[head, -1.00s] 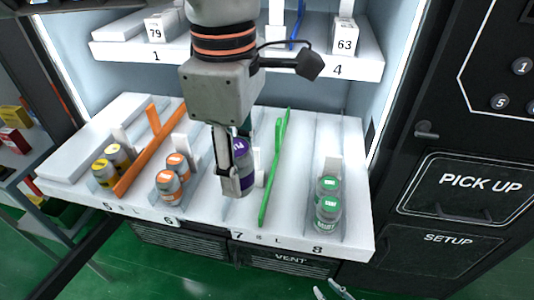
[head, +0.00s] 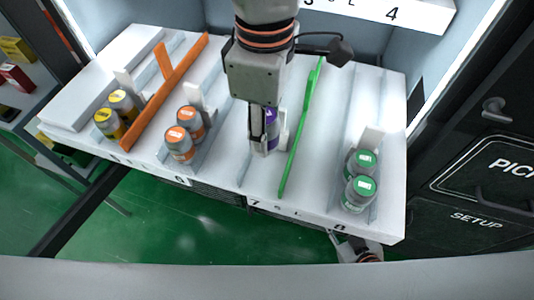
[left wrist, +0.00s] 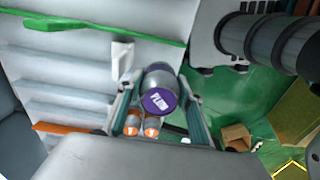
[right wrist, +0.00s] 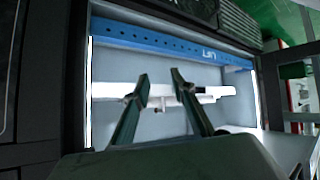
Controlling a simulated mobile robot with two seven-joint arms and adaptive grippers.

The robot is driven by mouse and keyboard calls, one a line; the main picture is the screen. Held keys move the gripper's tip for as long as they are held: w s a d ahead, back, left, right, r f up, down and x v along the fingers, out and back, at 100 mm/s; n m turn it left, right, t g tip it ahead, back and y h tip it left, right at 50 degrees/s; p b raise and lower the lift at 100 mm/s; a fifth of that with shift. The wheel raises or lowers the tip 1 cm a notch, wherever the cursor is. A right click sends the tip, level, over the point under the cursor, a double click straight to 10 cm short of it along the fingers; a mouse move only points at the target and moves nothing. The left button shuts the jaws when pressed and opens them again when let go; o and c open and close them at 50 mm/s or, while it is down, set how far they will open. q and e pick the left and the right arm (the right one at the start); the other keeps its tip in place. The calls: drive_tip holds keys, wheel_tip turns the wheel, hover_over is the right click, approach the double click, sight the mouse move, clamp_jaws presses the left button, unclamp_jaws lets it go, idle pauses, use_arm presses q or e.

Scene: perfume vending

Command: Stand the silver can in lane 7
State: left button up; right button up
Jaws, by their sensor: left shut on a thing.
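The silver can has a purple lid (left wrist: 158,102) reading PLUM. In the left wrist view it sits between the two fingers of my left gripper (left wrist: 160,110). In the head view the can (head: 271,128) is partly hidden behind my left gripper (head: 262,142), which is shut on it. The can is over lane 7 (head: 262,185), left of the green divider (head: 300,125) and beside a white pusher (head: 284,128). I cannot tell whether its base touches the lane floor. My right gripper (right wrist: 158,88) is open and empty; it shows low in the head view (head: 345,240).
Orange-lidded cans (head: 180,143) stand in lane 6, left of the held can. Yellow-lidded cans (head: 108,122) stand beyond the orange divider (head: 165,90). Green-lidded cans (head: 360,190) stand in lane 8. An upper shelf (head: 420,12) overhangs the back.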

use_arm(q)
wheel_tip(320, 180, down, 10)
drive_tip(key=shift+r, duration=0.1)
idle(0.4)
drive_tip(key=o, duration=1.2)
drive_tip(key=shift+f+b, duration=0.25)
drive_tip(key=shift+b, duration=0.05)
drive_tip(key=shift+r, duration=0.1)
wheel_tip(320, 180, up, 12)
drive_tip(key=shift+p, duration=0.35)
drive_tip(key=shift+r, duration=0.1)
drive_tip(key=shift+s, duration=0.1)
